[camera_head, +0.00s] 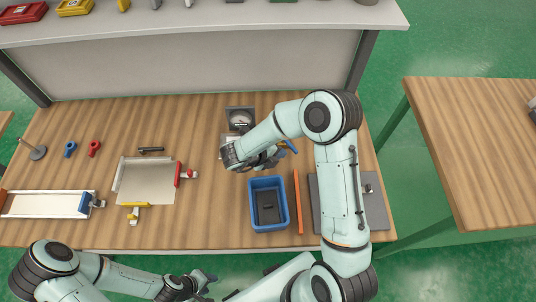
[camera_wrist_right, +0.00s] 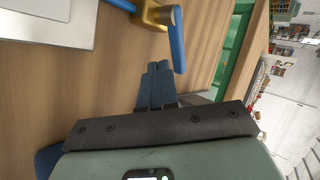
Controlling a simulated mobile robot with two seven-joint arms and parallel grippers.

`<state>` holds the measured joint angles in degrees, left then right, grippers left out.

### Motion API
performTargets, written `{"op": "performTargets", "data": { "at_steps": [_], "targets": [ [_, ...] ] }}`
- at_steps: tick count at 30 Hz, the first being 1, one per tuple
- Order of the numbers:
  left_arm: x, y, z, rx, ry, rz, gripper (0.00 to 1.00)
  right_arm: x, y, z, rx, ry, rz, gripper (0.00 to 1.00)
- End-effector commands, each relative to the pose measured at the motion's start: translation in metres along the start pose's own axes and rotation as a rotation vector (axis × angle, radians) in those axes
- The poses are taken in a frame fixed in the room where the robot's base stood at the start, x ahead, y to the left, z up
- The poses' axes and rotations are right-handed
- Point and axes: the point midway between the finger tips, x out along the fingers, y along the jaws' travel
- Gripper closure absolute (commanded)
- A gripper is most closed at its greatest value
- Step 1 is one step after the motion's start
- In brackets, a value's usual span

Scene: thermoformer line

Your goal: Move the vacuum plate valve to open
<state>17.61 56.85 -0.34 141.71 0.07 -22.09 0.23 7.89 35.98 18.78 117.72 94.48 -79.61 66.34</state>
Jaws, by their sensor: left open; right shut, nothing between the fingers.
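The vacuum plate valve shows in the right wrist view as a brass body (camera_wrist_right: 150,14) with a blue lever handle (camera_wrist_right: 179,40). In the head view a bit of its blue handle (camera_head: 291,146) shows just right of my right gripper (camera_head: 279,156). My right gripper's fingers (camera_wrist_right: 157,84) are shut and empty, close beside the handle's free end; whether they touch it I cannot tell. The pale plate (camera_wrist_right: 45,24) lies left of the valve in the wrist view. My left gripper (camera_head: 207,281) is open and empty, in front of the table's front edge.
A blue bin (camera_head: 284,208) with a dark item in it stands in front of my right gripper. A gauge (camera_head: 241,118) stands behind it. An orange bar (camera_head: 298,200) and a grey plate (camera_head: 325,215) lie right of the bin. A tray with red and yellow clamps (camera_head: 148,180) is at left.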

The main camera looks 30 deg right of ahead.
Motion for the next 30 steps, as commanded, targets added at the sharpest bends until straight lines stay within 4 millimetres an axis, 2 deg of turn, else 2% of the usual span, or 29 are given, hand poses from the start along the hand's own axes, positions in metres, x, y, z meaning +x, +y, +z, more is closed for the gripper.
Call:
{"op": "performTargets", "data": {
  "at_steps": [1, 6, 19, 30],
  "targets": [
    [-0.005, 0.003, -0.003, 0.002, 0.005, 0.002, 0.57, 0.003, -0.007, 0.001, 0.002, 0.000, 0.000, 1.00],
    [-0.007, 0.005, -0.005, 0.003, 0.008, 0.003, 0.57, 0.012, -0.014, 0.001, 0.001, -0.001, 0.001, 1.00],
    [-0.006, 0.004, -0.005, 0.002, 0.007, 0.002, 0.57, 0.014, -0.015, 0.001, -0.002, -0.004, 0.000, 1.00],
    [0.011, -0.006, 0.007, -0.003, -0.009, -0.003, 0.57, 0.020, -0.017, -0.006, -0.091, -0.098, -0.001, 1.00]
  ]
}}
